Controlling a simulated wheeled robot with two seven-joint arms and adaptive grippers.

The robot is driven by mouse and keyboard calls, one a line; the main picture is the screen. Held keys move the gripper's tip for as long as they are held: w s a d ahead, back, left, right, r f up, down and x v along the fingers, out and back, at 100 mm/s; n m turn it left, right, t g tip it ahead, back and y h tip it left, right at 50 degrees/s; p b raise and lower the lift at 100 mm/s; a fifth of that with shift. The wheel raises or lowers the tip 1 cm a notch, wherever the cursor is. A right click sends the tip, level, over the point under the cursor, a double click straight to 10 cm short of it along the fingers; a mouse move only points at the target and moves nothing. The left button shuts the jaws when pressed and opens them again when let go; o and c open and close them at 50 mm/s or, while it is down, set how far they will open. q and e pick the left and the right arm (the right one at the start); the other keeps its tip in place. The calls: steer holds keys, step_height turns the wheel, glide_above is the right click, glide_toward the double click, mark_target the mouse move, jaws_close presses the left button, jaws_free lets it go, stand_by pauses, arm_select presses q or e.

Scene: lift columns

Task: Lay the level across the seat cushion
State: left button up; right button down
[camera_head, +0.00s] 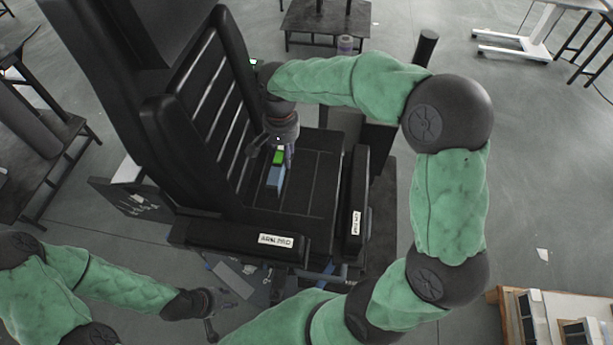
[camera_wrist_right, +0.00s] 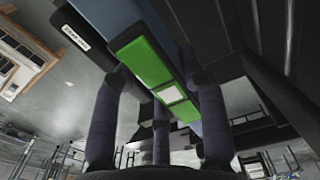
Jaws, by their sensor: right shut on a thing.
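The level, a bar with a blue body (camera_head: 275,180) and a green part, is over the black seat cushion (camera_head: 318,180) of a large black chair. My right gripper (camera_head: 280,157) comes down from above and is shut on the level. In the right wrist view its fingers (camera_wrist_right: 160,88) stand around the level's green face (camera_wrist_right: 150,62). I cannot tell whether the level touches the cushion. My left gripper (camera_head: 216,314) is low at the left, in front of the chair and away from the level; its fingers look spread and empty.
The tall ribbed backrest (camera_head: 205,90) rises left of the cushion. Padded armrests, one in front (camera_head: 225,238) and one at the right (camera_head: 356,205), border the seat. A dark table (camera_head: 318,20) stands behind. A wooden shelf (camera_head: 510,310) is at lower right.

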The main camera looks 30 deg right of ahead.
step_height(320, 180, down, 6)
steer(key=b, duration=0.7)
glide_toward(327, 183)
steer(key=shift+w+a+f, duration=0.15)
steer(key=shift+a+f, duration=0.45)
steer(key=shift+a, duration=0.1)
steer(key=shift+d+f, duration=0.45)
steer(key=shift+f, duration=0.1)
steer(key=shift+s+d+f+b, duration=0.15)
steer(key=shift+f+b, duration=0.1)
steer(key=shift+f, duration=0.65)
steer(key=shift+s+d+f+b, duration=0.1)
steer(key=shift+f+b, duration=0.1)
steer(key=shift+f, duration=0.65)
steer(key=shift+f, duration=0.15)
steer(key=c, duration=0.7)
jaws_free()
